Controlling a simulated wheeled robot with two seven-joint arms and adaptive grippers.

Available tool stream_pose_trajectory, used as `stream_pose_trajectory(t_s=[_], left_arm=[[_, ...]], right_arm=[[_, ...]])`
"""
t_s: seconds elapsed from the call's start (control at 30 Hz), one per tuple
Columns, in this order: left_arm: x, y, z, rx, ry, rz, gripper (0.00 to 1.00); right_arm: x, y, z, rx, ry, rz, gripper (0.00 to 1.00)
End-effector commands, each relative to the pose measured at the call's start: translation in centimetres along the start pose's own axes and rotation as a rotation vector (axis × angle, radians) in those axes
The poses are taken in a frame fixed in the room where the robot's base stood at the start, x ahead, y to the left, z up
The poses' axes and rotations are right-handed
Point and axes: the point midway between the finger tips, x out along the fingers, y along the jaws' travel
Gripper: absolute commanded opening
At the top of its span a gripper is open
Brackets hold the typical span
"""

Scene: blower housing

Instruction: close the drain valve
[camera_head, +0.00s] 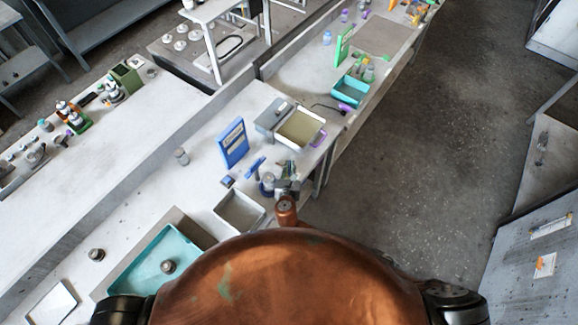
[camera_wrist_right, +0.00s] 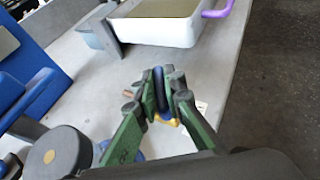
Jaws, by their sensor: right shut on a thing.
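My right gripper (camera_wrist_right: 160,82) is shut on a narrow dark blue piece (camera_wrist_right: 159,92), which looks like a lever of the drain valve. Its green fingers stand on both sides of it. A yellow bit (camera_wrist_right: 168,121) shows below the fingers; the rest of the valve is hidden, so I cannot tell how far the lever is turned. In the head view the right gripper (camera_head: 287,186) is small, at the bench's near right edge. My left gripper is not in view.
A white tray with a purple handle (camera_wrist_right: 165,30) stands beyond the gripper. A blue upright binder (camera_head: 233,144) and a white bin (camera_head: 239,211) stand nearby. A dark round part (camera_wrist_right: 55,154) is close at left. The floor right of the bench is clear.

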Motion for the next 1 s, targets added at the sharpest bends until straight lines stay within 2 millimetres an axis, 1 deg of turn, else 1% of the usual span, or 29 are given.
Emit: stream_pose_trajectory(t_s=[0.3,0.7,0.73,0.93,1.0], left_arm=[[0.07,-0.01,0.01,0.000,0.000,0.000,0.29],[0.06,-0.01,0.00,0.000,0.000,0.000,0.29],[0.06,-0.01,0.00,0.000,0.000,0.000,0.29],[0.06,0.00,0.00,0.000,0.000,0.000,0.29],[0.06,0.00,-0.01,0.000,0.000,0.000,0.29]], right_arm=[[0.03,0.00,-0.08,0.027,0.001,-0.065,0.00],[0.03,0.01,-0.05,0.029,0.001,-0.068,0.00],[0.03,0.01,-0.05,0.029,0.001,-0.068,0.11],[0.03,0.00,-0.03,0.029,0.001,-0.068,0.25],[0.03,0.00,-0.02,0.029,0.000,-0.068,0.27]])
